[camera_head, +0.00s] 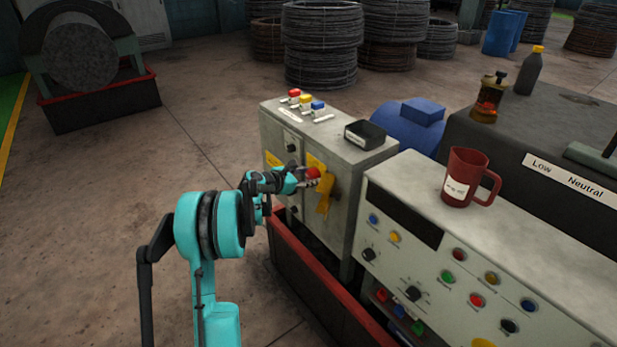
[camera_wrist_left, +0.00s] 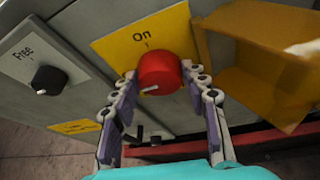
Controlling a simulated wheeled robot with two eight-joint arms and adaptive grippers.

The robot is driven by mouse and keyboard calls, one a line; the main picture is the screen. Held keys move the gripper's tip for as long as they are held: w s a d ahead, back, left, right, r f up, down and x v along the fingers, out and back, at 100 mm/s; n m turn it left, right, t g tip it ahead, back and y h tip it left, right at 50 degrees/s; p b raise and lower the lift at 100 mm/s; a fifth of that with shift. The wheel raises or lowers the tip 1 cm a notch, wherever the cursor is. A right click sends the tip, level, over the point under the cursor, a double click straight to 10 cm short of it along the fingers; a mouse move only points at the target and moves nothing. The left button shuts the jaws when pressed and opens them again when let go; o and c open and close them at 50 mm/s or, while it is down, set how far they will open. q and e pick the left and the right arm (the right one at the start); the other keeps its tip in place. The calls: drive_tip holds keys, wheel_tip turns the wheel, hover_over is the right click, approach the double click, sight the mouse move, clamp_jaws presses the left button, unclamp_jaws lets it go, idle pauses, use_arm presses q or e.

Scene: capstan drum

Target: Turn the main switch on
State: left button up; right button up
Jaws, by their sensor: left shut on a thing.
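The main switch is a red round knob (camera_wrist_left: 160,74) on a yellow plate (camera_wrist_left: 113,45) marked "On" on the grey cabinet. A white mark shows on the knob's face, towards its lower left. In the head view the red knob (camera_head: 313,173) shows at the tip of my left arm. My left gripper (camera_wrist_left: 160,85) has its two fingers on either side of the knob and is shut on it. A yellow flap (camera_wrist_left: 255,60) stands open to the right of the knob in the wrist view; it also shows in the head view (camera_head: 325,195). My right gripper is not in view.
A black knob (camera_wrist_left: 48,80) under a "Free" label sits left of the switch. The grey cabinet (camera_head: 350,190) carries coloured buttons and a black box (camera_head: 365,134) on top. A control panel (camera_head: 400,235) with a red mug (camera_head: 468,177) stands to the right.

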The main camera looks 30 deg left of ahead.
use_arm(q)
drive_tip(key=shift+c, duration=0.2)
drive_tip(key=m, duration=0.1)
drive_tip(key=m+t+y+b, duration=0.1)
drive_tip(key=m, duration=0.1)
drive_tip(key=shift+d+f+y, duration=0.2)
drive_tip(key=shift+y, duration=0.1)
drive_tip(key=m+t+b, duration=0.1)
drive_tip(key=m+y+b, duration=0.1)
drive_tip(key=m, duration=0.1)
drive_tip(key=m+t+b, duration=0.1)
drive_tip(key=m, duration=0.1)
drive_tip(key=shift+s+d+f+t+y, duration=0.1)
drive_tip(key=shift+f+t+y, duration=0.2)
drive_tip(key=shift+m+t+b, duration=0.35)
drive_tip(key=shift+m+t, duration=0.15)
drive_tip(key=shift+m, duration=0.6)
drive_tip(key=shift+f+m+t, duration=0.15)
drive_tip(key=shift+m+t, duration=0.65)
drive_tip(key=shift+m, duration=1.3)
drive_tip(key=o, duration=1.2)
drive_tip(key=shift+c, duration=0.2)
